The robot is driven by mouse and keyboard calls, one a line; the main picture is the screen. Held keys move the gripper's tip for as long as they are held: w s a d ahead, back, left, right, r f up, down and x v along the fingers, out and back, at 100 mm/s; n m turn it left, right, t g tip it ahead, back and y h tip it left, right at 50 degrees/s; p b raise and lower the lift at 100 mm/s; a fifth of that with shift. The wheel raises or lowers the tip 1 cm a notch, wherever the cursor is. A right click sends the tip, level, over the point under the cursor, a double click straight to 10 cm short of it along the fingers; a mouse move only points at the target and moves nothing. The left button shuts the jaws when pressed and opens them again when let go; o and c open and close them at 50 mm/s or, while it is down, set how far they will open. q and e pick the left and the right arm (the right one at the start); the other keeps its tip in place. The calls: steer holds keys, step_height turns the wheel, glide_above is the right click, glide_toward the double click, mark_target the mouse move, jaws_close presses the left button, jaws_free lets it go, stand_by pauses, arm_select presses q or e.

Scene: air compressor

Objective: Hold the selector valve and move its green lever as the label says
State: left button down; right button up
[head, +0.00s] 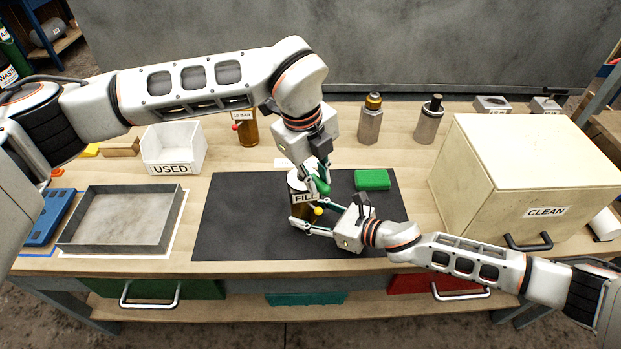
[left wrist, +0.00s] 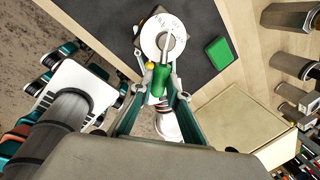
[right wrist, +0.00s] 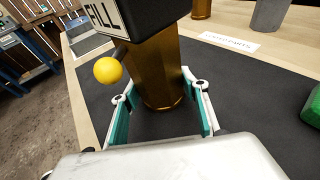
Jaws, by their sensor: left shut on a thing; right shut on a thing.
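The selector valve (head: 299,210) stands upright on the black mat, with an amber body (right wrist: 160,75) and a dark top bearing a FILL label (right wrist: 103,15). A yellow ball knob (right wrist: 107,70) sticks out of its side. The green lever (left wrist: 160,80) reaches out from the dial, toward the bottom of the left wrist view. My left gripper (head: 315,172) comes from above and is shut on the lever's green grip. My right gripper (head: 310,222) is shut around the amber body, low down.
A green block (head: 372,179) lies on the mat (head: 250,215) right of the valve. A USED bin (head: 173,148) and a grey tray (head: 120,220) are at left. A large CLEAN box (head: 520,160) stands at right. Bottles (head: 370,120) line the back. The mat's left part is clear.

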mark_target(318, 184)
arm_select(q)
steer(key=shift+w+d+n+t+y, duration=0.15)
steer(key=shift+w+d+n, duration=0.2)
steer(key=shift+n, duration=0.7)
steer(key=shift+w+d+n+t+y, duration=0.15)
steer(key=shift+w+d+n, duration=0.2)
steer(key=shift+n, duration=0.7)
arm_select(e)
steer(key=shift+s, duration=0.1)
arm_select(q)
steer(key=c, duration=1.9)
jaws_free()
steer(key=r, duration=0.4)
steer(key=s+r, duration=0.1)
steer(key=r, duration=0.3)
steer(key=s+a+r, duration=0.1)
steer(key=r, duration=0.2)
steer(key=shift+a+r, duration=0.1)
steer(key=shift+r, duration=0.3)
